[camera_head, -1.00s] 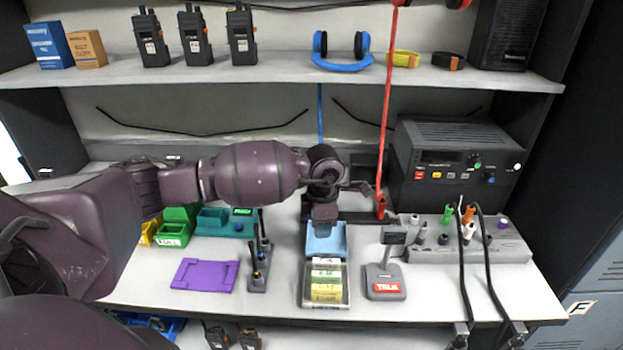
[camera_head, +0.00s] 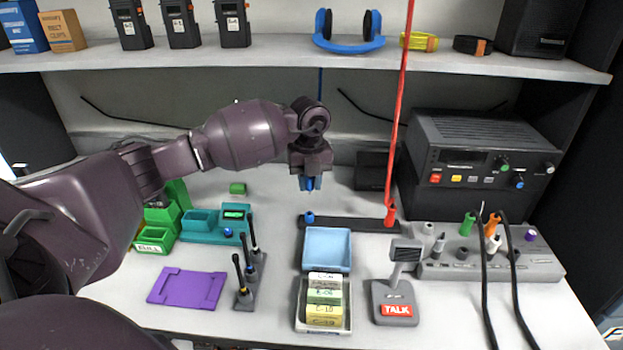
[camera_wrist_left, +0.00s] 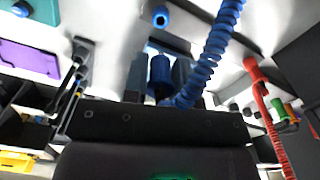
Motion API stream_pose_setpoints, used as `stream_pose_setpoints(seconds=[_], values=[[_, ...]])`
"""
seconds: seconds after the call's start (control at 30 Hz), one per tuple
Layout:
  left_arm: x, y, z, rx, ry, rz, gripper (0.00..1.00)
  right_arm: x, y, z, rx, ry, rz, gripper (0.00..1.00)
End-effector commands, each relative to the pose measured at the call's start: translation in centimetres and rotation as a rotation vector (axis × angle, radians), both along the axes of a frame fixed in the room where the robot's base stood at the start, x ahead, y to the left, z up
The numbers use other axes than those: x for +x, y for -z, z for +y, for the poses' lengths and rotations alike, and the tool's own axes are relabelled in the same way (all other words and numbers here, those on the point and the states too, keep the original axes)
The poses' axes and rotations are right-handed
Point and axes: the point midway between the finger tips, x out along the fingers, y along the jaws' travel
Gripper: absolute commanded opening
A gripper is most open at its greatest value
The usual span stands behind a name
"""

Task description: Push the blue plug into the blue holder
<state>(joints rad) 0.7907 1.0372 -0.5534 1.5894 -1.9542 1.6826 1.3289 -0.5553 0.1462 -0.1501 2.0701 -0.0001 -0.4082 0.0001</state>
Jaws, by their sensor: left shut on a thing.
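My left gripper (camera_head: 310,180) is shut on the blue plug (camera_head: 310,184), which hangs upright above the back of the table. The plug also shows in the left wrist view (camera_wrist_left: 161,72) between the two fingers, with a blue coiled cord (camera_wrist_left: 217,50) beside it. The blue holder (camera_head: 309,218) is a small round socket at the left end of a black bar (camera_head: 345,223). In the head view it lies below the gripper, apart from the plug. It also shows in the left wrist view (camera_wrist_left: 161,17). My right gripper is not in view.
A red plug (camera_head: 391,214) with a red cord (camera_head: 399,120) stands at the bar's right end. A light blue tray (camera_head: 327,265) lies in front of the bar. A grey microphone stand (camera_head: 397,295) and a black radio (camera_head: 470,165) are to the right.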

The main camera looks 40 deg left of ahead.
Motion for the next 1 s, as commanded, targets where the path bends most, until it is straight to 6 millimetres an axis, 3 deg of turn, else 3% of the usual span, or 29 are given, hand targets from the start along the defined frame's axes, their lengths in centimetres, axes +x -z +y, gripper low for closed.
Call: stream_pose_setpoints(seconds=[0.33,1.0], values=[[0.1,0.8,0.2,-0.001,-0.04,0.001,0.1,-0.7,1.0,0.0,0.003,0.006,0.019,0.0],[0.1,5.6,0.2,0.0,-0.038,0.001,0.1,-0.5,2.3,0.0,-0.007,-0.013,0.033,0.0]])
